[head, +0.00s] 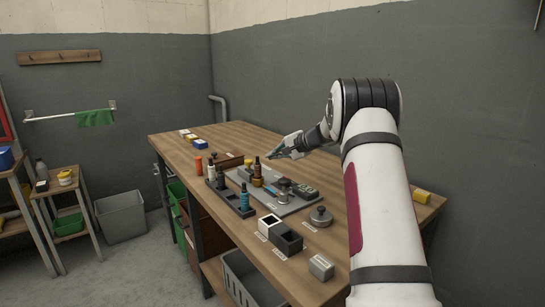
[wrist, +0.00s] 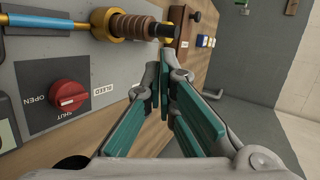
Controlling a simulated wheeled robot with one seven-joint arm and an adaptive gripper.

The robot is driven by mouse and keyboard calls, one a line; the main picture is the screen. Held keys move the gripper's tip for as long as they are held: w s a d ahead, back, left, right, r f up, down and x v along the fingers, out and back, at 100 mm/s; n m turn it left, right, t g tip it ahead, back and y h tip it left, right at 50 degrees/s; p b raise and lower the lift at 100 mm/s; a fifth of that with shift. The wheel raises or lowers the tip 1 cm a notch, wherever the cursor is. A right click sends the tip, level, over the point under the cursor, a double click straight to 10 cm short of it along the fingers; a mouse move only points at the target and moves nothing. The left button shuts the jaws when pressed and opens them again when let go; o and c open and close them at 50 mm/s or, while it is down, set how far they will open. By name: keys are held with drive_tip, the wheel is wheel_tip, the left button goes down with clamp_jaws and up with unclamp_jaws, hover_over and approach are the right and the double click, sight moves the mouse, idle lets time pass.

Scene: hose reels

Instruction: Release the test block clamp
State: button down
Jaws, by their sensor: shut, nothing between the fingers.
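A grey test panel (head: 297,204) lies on the workbench, with fittings along it. In the wrist view the panel (wrist: 112,68) carries a red knob (wrist: 70,95) marked OPEN and SHUT, beside a BLEED label (wrist: 103,88). A ribbed copper-coloured fitting (wrist: 133,25) with brass collars and a black end lies above it, in line with a blue rod or hose (wrist: 30,34). I cannot tell which part is the clamp. My gripper (head: 270,155) is over the far side of the panel; its teal-padded fingers (wrist: 165,65) are shut and empty, apart from the knob.
A dark tray (head: 232,200) with upright bottles stands left of the panel. Open boxes (head: 287,240), a round metal piece (head: 320,217) and a grey block (head: 321,267) sit near the front. Small coloured boxes (head: 199,144) stand at the far left corner. Bare wood lies behind the panel.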

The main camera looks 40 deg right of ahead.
drive_tip(key=x, duration=0.7)
drive_tip(key=shift+w+f, duration=0.15)
drive_tip(key=shift+w, duration=0.05)
drive_tip(key=shift+w, duration=0.15)
drive_tip(key=w+b, duration=0.2)
drive_tip(key=w, duration=0.1)
drive_tip(key=shift+w+f+b, duration=0.15)
drive_tip(key=shift+w+b, duration=0.05)
drive_tip(key=shift+b, duration=0.1)
drive_tip(key=shift+s+r, duration=0.1)
drive_tip(key=shift+r, duration=0.1)
